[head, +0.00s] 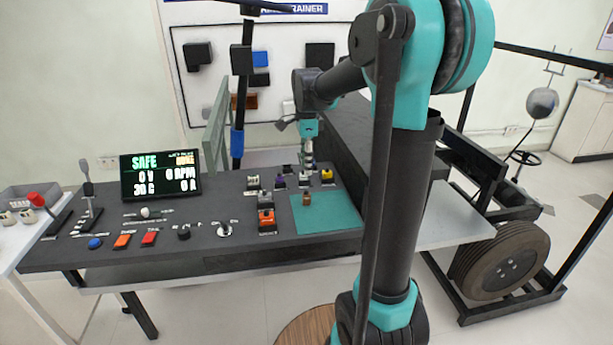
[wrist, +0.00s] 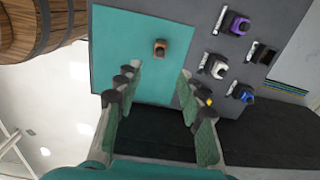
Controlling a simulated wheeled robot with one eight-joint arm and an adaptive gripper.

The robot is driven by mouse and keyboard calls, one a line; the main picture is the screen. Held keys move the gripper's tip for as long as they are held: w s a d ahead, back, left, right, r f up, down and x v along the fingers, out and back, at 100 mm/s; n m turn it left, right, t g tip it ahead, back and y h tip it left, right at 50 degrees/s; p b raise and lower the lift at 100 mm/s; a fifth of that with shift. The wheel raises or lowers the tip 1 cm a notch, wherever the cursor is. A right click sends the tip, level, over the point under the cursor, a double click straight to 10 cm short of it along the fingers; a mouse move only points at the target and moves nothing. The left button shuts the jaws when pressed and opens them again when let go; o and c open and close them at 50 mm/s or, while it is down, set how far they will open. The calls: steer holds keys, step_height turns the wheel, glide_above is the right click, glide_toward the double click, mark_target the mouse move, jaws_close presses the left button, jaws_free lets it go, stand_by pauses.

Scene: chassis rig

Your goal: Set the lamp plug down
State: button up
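A small orange-brown plug (head: 307,199) stands on the teal mat (head: 335,214); no label on it can be read, so I cannot tell from the look alone that it is the lamp plug. In the wrist view the plug (wrist: 160,48) is on the mat (wrist: 115,40), just beyond my fingertips and between their lines. My gripper (wrist: 160,73) is open with nothing between its fingers. In the head view my gripper (head: 308,155) hangs over the back part of the bench, behind the mat, apart from the plug.
Purple (wrist: 238,25), black (wrist: 262,53), white (wrist: 217,68) and blue (wrist: 242,93) plugs stand beside the mat. A yellow one (head: 327,177) is near the mat's back edge. The display (head: 160,174) reads SAFE.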

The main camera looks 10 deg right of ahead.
steer(key=s+f+n, duration=0.2)
steer(key=s+n, duration=0.1)
steer(key=s+d+f+n+t, duration=0.1)
steer(key=s+f+n, duration=0.1)
steer(key=s+n, duration=0.1)
steer(key=s+d+f+n+t, duration=0.1)
steer(key=s+f+n, duration=0.1)
steer(key=s, duration=0.3)
steer(key=shift+d+f+n, duration=0.2)
steer(key=shift+f+n, duration=0.2)
steer(key=shift+f, duration=0.15)
steer(key=s+d+f+n+t, duration=0.1)
steer(key=s+f+n+t, duration=0.1)
steer(key=s+f+n, duration=0.6)
steer(key=s+n, duration=0.1)
steer(key=s, duration=0.2)
steer(key=shift+s+d+f, duration=0.25)
steer(key=shift+s+f, duration=0.05)
steer(key=shift+f, duration=0.05)
